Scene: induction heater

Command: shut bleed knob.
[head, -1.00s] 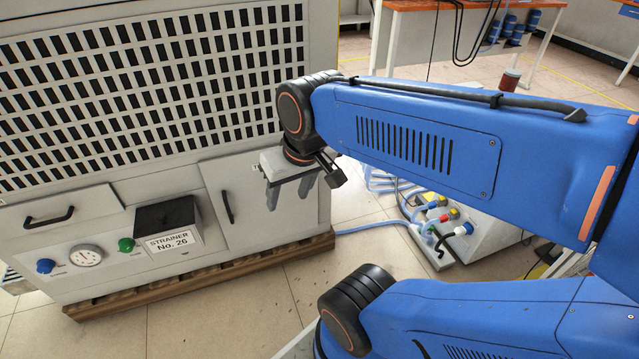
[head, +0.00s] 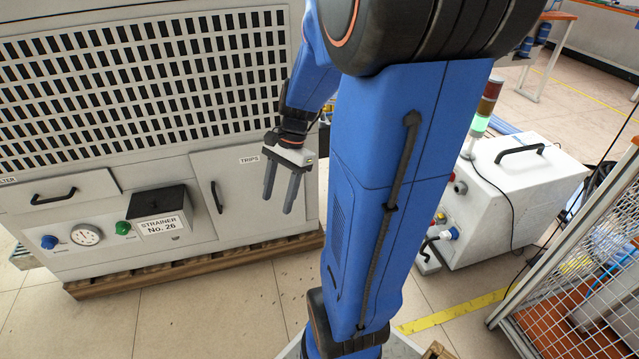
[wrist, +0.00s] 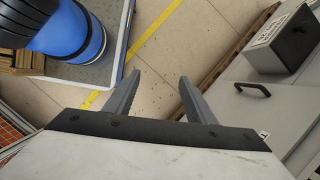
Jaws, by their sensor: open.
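In the head view a blue knob (head: 48,242) and a green knob (head: 123,228) sit on the grey cabinet's lower front, either side of a round gauge (head: 86,235). Their labels are too small to read, so I cannot tell which is the bleed knob. My gripper (head: 278,204) is open and empty, fingers pointing down, in front of the cabinet's right door and well to the right of both knobs. In the wrist view its two fingers (wrist: 160,78) are apart with bare floor between them. Neither knob shows in the wrist view.
A black-lidded strainer box (head: 160,212) juts out between the green knob and the door handle (head: 217,197); it also shows in the wrist view (wrist: 285,38). A wooden pallet (head: 200,264) lies under the cabinet. A white wheeled unit (head: 520,190) and mesh fence (head: 575,240) stand right.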

